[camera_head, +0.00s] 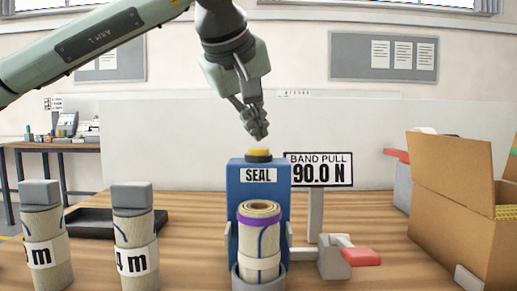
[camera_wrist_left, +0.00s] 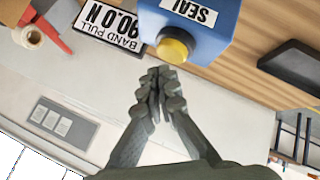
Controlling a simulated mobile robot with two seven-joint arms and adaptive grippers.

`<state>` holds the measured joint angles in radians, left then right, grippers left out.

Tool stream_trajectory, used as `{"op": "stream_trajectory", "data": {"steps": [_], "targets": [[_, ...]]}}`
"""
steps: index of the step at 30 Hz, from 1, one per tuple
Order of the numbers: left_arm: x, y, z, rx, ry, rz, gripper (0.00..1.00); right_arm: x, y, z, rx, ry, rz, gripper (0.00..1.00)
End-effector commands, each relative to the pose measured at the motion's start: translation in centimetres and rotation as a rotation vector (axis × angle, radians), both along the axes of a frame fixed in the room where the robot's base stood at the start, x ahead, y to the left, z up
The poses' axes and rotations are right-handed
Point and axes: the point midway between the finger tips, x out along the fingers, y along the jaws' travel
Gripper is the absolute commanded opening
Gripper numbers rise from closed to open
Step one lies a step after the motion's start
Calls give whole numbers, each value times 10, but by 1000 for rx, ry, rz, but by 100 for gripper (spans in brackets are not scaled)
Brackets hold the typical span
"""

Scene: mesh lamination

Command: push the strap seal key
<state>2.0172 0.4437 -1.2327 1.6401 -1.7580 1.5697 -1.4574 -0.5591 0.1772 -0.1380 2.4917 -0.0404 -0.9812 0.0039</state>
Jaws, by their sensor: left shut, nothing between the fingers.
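The strap seal key is a yellow button (camera_head: 259,153) on top of the blue SEAL unit (camera_head: 240,205) in the middle of the table. In the left wrist view the yellow button (camera_wrist_left: 174,45) shows just beyond the fingertips. My left gripper (camera_head: 256,130) points down above the button, its fingers closed together and empty. A small gap shows between the fingertips and the button in the head view. The gripper also shows in the left wrist view (camera_wrist_left: 160,85). A rolled mesh (camera_head: 259,240) with a purple band stands upright in the front of the unit. My right gripper is in neither view.
A sign (camera_head: 319,170) reading BAND PULL 90.0 N stands right of the unit, with a red-handled lever (camera_head: 360,256) below. Two capped rolls (camera_head: 136,235) (camera_head: 43,240) and a dark tray (camera_head: 90,222) are left. An open cardboard box (camera_head: 450,235) is right.

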Motion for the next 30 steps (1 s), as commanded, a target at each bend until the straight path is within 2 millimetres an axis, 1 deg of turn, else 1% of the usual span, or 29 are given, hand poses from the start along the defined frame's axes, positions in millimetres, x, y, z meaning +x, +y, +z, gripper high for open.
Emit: {"op": "stream_trajectory", "data": {"steps": [8, 16, 30], "targets": [[0, 0, -1, 0, 0, 0, 0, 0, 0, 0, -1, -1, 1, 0], [0, 0, -9, 0, 1, -1, 0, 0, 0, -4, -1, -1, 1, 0], [0, 0, -10, 0, 0, 0, 0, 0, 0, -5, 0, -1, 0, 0]]}}
